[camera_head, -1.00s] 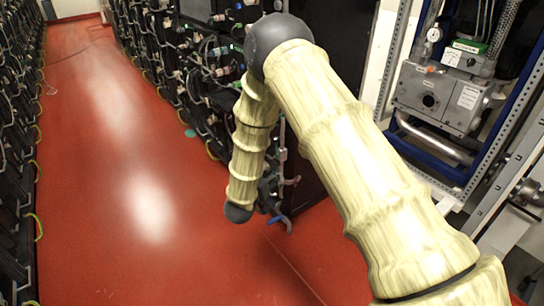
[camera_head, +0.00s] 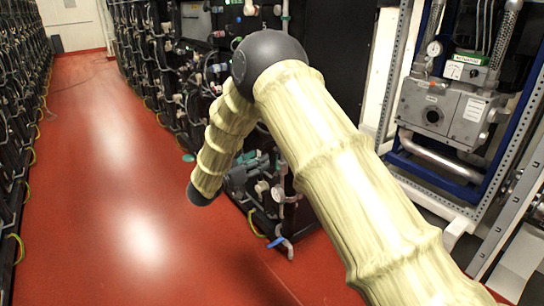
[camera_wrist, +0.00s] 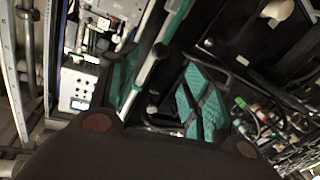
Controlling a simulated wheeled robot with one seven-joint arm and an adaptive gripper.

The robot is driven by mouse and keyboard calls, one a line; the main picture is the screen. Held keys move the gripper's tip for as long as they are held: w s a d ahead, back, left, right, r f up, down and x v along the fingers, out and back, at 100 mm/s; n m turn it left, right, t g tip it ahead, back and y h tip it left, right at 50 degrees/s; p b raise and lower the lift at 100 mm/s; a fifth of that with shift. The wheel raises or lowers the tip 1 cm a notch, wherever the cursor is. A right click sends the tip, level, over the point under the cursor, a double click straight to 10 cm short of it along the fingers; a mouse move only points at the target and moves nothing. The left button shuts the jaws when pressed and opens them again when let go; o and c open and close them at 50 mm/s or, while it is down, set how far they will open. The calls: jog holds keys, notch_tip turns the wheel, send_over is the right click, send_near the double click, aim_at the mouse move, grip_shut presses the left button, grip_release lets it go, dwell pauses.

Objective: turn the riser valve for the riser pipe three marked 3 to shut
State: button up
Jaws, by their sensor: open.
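I cannot make out a riser pipe or valve marked 3 in either view; no such number is legible. In the head view, pale pipe fittings (camera_head: 283,193) stand low at the near end of the dark rack, just right of my bent forearm. In the wrist view my gripper (camera_wrist: 163,90) shows as dark links with teal textured parts, spread apart. I see nothing held between them. A pale bar (camera_wrist: 150,70) crosses close to the left teal part; whether it touches is unclear. My arm hides part of the rack.
A grey box with a gauge (camera_head: 440,105) sits in a blue-and-metal frame at right. Dark racks (camera_head: 185,75) with cables line the aisle, with another row at far left.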

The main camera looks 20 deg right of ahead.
jog(key=b+x, duration=0.1)
jog(key=x, duration=0.7)
jog(key=shift+b, duration=0.3)
grip_shut()
